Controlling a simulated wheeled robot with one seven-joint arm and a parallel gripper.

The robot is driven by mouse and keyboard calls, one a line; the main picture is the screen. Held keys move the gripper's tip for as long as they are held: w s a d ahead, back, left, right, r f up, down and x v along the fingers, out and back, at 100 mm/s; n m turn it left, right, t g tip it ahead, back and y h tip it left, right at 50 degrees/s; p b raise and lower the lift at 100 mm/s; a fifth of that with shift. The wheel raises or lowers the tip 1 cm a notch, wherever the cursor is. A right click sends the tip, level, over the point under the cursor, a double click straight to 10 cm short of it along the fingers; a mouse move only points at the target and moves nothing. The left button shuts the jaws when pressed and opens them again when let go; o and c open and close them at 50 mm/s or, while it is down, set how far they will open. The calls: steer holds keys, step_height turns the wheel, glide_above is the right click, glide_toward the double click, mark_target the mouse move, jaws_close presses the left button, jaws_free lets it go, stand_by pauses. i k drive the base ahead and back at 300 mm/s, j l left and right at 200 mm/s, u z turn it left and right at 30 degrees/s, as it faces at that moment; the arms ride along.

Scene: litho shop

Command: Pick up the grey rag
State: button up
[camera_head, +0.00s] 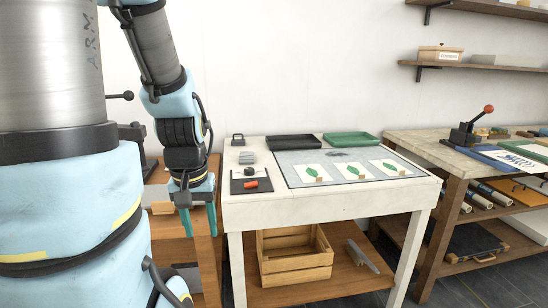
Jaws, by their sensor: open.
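My gripper (200,221) hangs with its teal fingers pointing down and apart, with nothing seen between them. It is in front of the left end of the white table (390,194), over the brown wooden cabinet. A small grey folded-looking item (247,157) lies on the table's left part, to the right of and above my gripper in the picture. It may be the grey rag, but it is too small to be sure. A darker flat patch (339,154) lies on the grey mat (299,178); I cannot tell what it is.
A dark tray (293,142) and a green tray (350,139) stand at the table's back. Several leaf-print cards lie on the mat. A wooden crate (293,271) sits on the lower shelf.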

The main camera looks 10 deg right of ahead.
mark_target(245, 158)
steer(key=l+u, duration=0.2)
steer(key=u, duration=0.3)
steer(key=i+l+u, duration=0.1)
steer(key=l+u, duration=0.15)
steer(key=u, duration=0.25)
steer(key=l+u, duration=0.25)
steer(key=u, duration=0.25)
steer(key=k+l+u, duration=0.1)
steer(key=l, duration=0.3)
steer(key=l+u, duration=0.1)
steer(key=l, duration=0.25)
steer(key=k+l, duration=0.15)
steer(key=l, duration=0.25)
steer(key=k+l+u, duration=0.15)
steer(key=l, duration=0.2)
steer(key=k+l+u, duration=0.1)
steer(key=l, duration=0.25)
steer(key=k+l+u, duration=0.1)
steer(key=l, duration=0.25)
